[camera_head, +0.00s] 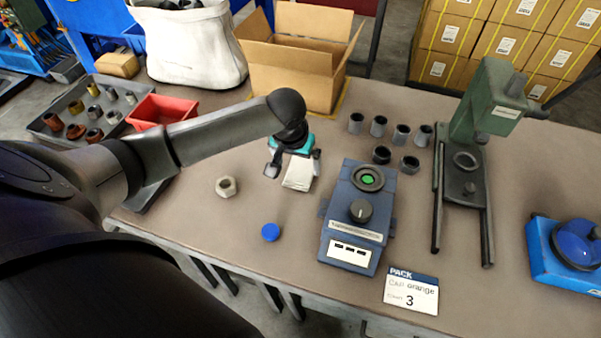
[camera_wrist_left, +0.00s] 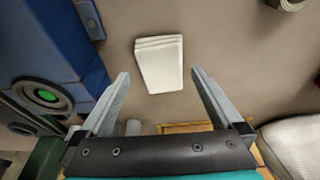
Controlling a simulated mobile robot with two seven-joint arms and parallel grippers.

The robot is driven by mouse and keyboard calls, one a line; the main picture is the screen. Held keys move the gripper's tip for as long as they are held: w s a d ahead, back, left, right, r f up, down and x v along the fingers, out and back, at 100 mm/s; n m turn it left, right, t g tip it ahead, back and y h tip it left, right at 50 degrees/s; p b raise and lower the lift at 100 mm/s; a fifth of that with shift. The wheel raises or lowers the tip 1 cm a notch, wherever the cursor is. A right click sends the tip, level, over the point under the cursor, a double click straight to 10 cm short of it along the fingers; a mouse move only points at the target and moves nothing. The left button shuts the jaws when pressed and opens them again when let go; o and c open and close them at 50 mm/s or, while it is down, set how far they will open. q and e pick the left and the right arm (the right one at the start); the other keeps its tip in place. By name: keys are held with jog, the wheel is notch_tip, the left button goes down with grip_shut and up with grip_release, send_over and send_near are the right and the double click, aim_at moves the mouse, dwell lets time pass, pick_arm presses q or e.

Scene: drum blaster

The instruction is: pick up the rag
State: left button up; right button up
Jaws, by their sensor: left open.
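The rag (camera_head: 299,174) is a folded off-white cloth lying on the workbench, left of the blue device. In the left wrist view the rag (camera_wrist_left: 159,64) lies beyond and between the two fingertips, untouched. My left gripper (camera_head: 293,165) is open above the bench, its fingers on either side of the rag's near surroundings; its fingers also show spread apart in the left wrist view (camera_wrist_left: 158,76). Nothing is between the fingers. My right gripper is not seen.
A blue device (camera_head: 356,220) with a dial stands right of the rag. A hex nut (camera_head: 226,187) and a blue cap (camera_head: 270,232) lie to the left. Several dark cylinders (camera_head: 379,126), a green press (camera_head: 480,130) and an open cardboard box (camera_head: 290,75) stand farther off.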

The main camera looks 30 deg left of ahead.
aim_at(300, 169)
pick_arm(q)
jog(key=f, duration=0.1)
jog(key=w+f+b, duration=0.2)
jog(key=shift+a+f, duration=0.35)
jog(key=shift+a, duration=0.05)
jog(key=shift+w+f, duration=0.2)
jog(key=shift+f, duration=0.3)
jog(key=shift+c, duration=0.4)
jog(key=c, duration=1)
